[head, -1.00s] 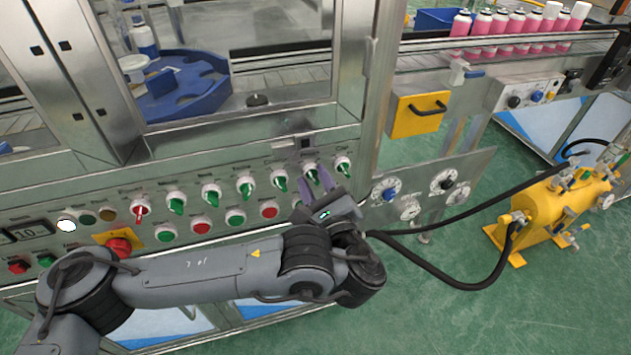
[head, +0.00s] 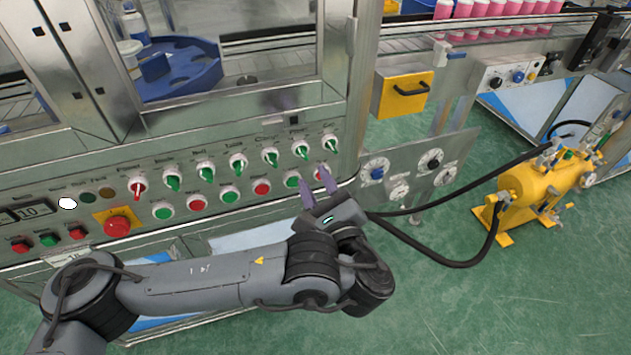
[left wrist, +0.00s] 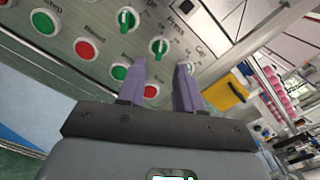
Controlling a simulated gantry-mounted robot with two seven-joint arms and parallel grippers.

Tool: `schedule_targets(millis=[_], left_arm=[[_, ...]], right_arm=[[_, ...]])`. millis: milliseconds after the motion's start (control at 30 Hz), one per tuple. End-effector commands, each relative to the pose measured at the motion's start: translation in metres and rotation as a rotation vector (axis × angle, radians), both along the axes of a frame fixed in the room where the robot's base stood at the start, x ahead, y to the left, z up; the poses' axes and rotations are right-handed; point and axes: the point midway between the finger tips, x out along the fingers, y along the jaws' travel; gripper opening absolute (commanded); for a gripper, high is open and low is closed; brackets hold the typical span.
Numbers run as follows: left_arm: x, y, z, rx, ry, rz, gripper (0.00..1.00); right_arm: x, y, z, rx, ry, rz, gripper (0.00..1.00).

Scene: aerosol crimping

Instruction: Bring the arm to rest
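My left gripper (head: 317,188) is in front of the control panel (head: 110,215), just below the right end of the row of green selector knobs (head: 270,156). Its two purple fingers are apart with nothing between them. In the left wrist view the gripper (left wrist: 160,82) also shows open, fingers pointing at the panel, with a green knob (left wrist: 158,47) just beyond the tips and a red button (left wrist: 151,91) between the fingers in the background. The fingers appear apart from the panel. My right gripper is not in view.
A red emergency button on a yellow plate (head: 117,223) is at the panel's left. A yellow box (head: 402,94), a dial plate (head: 405,172) and a yellow pump (head: 540,192) with black hoses are to the right. Pink bottles (head: 490,9) line the conveyor. Open green floor lies at lower right.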

Motion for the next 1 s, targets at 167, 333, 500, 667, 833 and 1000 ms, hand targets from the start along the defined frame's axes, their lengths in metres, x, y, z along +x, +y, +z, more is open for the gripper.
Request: schedule_targets(millis=[167, 333, 500, 667, 833, 1000], left_arm=[[0.000, 0.000, -0.001, 0.000, 0.002, 0.000, 0.35], [-0.006, 0.000, -0.022, 0.000, 0.063, 0.000, 0.35], [-0.030, -0.001, -0.074, -0.022, 0.229, 0.003, 0.35], [-0.075, -0.005, -0.118, -0.123, 0.446, 0.017, 0.35], [-0.132, -0.006, -0.144, -0.302, 0.672, 0.066, 0.35], [-0.187, 0.000, -0.152, -0.533, 0.872, 0.162, 0.35]], right_arm=[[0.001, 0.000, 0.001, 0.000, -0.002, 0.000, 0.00], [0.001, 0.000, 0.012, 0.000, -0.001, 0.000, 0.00], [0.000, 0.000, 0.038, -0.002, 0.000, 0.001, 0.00], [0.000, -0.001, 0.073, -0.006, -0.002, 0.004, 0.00], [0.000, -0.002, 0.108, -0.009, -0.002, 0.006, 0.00], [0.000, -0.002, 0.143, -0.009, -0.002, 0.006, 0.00]])
